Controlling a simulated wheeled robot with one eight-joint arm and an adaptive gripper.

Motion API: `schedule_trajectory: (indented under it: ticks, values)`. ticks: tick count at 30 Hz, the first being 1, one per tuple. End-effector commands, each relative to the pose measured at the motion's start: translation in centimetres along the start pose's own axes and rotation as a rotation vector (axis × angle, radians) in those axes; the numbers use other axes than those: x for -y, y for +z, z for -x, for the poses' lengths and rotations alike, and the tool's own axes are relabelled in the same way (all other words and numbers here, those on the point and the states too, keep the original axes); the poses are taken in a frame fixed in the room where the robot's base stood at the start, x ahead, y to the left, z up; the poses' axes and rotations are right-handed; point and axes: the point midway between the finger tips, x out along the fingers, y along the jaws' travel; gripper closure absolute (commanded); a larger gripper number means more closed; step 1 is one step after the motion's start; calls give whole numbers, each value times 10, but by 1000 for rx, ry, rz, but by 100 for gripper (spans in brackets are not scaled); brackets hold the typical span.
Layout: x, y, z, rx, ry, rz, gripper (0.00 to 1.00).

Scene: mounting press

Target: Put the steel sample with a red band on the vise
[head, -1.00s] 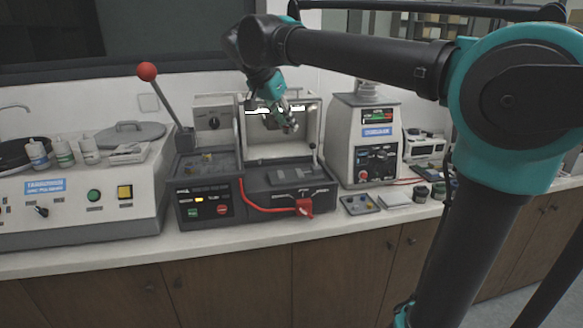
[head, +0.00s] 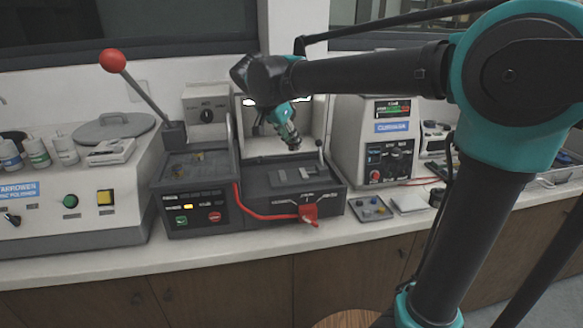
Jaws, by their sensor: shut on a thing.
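My gripper (head: 293,143) points down and to the right over the machine's dark right-hand deck (head: 256,186), in front of its raised clear cover. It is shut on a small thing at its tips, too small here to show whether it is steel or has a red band. A flat grey slotted block (head: 289,179) lies on the deck below my gripper, with a gap between them. I cannot tell whether this block is the vise. No other red-banded sample can be made out.
A red-knobbed lever (head: 113,62) rises at the machine's left. A red hose and red handle (head: 309,213) are at its front. The polisher (head: 75,205) stands left.

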Motion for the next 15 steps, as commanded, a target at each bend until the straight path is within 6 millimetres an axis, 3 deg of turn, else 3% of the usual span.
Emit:
schedule_trajectory:
  ticks: [6, 15]
  values:
    - [0, 23, -36, 0, 0, 0, 100]
    - [0, 38, -60, 0, 0, 0, 100]
